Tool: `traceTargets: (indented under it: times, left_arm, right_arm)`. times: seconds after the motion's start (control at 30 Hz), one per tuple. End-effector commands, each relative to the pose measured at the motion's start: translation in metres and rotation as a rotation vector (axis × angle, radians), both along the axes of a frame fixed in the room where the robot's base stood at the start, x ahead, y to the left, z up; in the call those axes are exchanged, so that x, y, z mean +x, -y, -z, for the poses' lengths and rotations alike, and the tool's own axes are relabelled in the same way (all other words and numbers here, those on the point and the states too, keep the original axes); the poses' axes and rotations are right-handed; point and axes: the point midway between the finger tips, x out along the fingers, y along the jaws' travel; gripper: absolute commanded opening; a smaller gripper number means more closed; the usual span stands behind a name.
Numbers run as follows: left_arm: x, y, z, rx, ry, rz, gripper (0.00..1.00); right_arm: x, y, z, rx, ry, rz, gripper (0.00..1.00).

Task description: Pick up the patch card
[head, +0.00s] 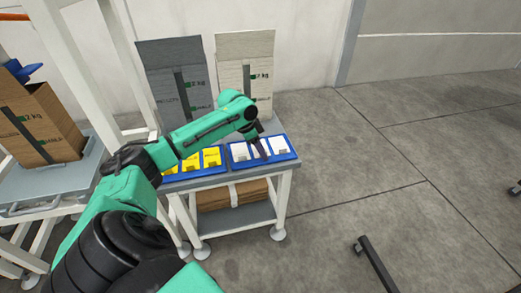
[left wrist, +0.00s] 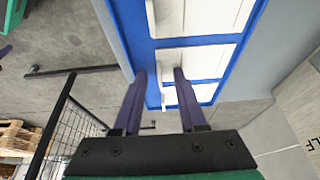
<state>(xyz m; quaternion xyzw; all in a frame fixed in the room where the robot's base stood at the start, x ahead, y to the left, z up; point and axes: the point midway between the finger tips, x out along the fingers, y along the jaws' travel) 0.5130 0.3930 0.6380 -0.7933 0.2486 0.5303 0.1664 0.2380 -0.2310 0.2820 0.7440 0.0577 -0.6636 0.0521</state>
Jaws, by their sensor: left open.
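White cards (head: 279,145) lie in the compartments of a blue tray (head: 293,155) at the right of a small grey table. Yellow cards (head: 191,161) lie in a second blue tray (head: 172,178) to its left. No readable label tells me which is the patch card. My left gripper (head: 262,150) is over the white-card tray, partly covering it. In the left wrist view, its two dark fingers (left wrist: 160,72) are apart with nothing held between them. White cards (left wrist: 195,62) in the blue tray show beyond the fingertips. My right gripper is not in view.
A grey board (head: 172,65) and a beige board (head: 245,55) stand behind the trays. A cardboard box (head: 40,120) stands on a grey platform at left. Floor to the right is mostly clear.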

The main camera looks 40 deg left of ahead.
Motion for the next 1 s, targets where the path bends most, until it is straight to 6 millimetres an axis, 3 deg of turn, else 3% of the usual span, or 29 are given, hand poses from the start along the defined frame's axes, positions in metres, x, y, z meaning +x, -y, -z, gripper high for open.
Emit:
traceTargets:
  times: [0.07,0.17,0.2,0.67,0.87,1.0]
  left_arm:
    - [0.0,0.0,0.0,0.0,0.0,0.0,0.41]
    - [0.0,0.0,-0.001,0.0,0.0,0.0,0.07]
    - [0.0,0.0,-0.001,0.0,-0.001,-0.001,0.0]
    - [0.0,0.0,-0.009,0.0,0.001,-0.001,0.0]
    - [0.001,0.0,-0.05,0.0,0.005,0.0,0.0]
    - [0.001,-0.001,-0.104,0.0,0.007,-0.002,0.0]
  right_arm:
    - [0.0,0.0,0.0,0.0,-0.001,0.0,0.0]
    - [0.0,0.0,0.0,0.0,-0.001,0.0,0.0]
    - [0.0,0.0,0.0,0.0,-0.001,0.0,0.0]
    - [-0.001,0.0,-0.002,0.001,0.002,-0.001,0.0]
    - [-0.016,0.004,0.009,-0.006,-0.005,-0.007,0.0]
    - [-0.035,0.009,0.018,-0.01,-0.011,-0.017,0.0]
